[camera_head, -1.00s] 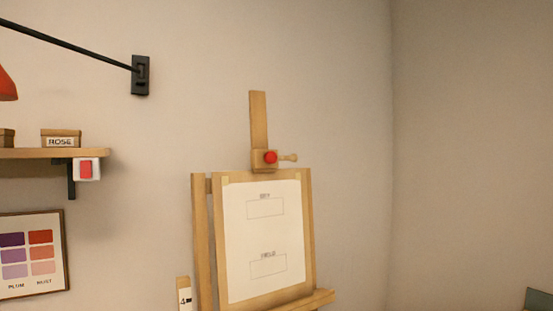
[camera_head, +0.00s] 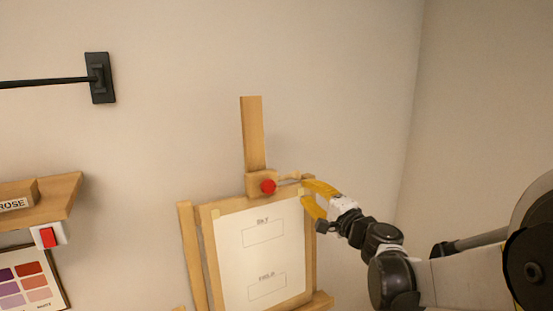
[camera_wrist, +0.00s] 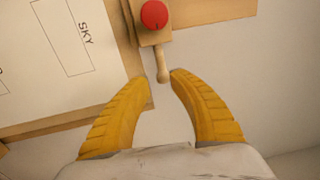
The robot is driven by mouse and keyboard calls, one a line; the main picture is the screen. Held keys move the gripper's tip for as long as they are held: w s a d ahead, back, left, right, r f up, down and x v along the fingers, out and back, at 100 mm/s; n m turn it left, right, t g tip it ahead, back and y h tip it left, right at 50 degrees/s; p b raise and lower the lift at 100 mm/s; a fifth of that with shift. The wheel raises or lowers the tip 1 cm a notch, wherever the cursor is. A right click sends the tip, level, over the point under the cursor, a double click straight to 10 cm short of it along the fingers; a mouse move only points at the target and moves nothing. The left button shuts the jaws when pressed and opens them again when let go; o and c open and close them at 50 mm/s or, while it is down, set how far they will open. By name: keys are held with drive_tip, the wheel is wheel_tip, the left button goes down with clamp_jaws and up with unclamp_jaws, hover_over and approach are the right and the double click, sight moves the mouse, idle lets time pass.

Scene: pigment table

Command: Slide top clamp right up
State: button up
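The top clamp (camera_head: 258,183) is a wooden block with a red knob (camera_head: 268,186) and a wooden peg handle (camera_head: 288,177) on its right side. It sits low on the easel's upright mast (camera_head: 252,135), at the top edge of the board with the paper. My gripper (camera_head: 304,192) is at the right of the clamp, its yellow fingers apart. In the wrist view, the peg (camera_wrist: 162,66) points toward the gap between the open fingers (camera_wrist: 160,80), its round end near the fingertips. I cannot tell whether a finger touches it.
The paper (camera_head: 262,255) with SKY and FIELD boxes is on the easel board just below. A wooden shelf (camera_head: 60,195) with a red switch (camera_head: 48,236) is at the left. A black lamp bracket (camera_head: 100,78) is on the wall. The wall above the clamp's right side is clear.

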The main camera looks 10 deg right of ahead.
sight(289, 178)
drive_tip(key=p+x, duration=0.1)
drive_tip(key=x, duration=0.9)
drive_tip(key=shift+w+a+p, duration=0.15)
drive_tip(key=shift+w+p, duration=0.1)
drive_tip(key=shift+p, duration=0.1)
drive_tip(key=shift+r, duration=0.1)
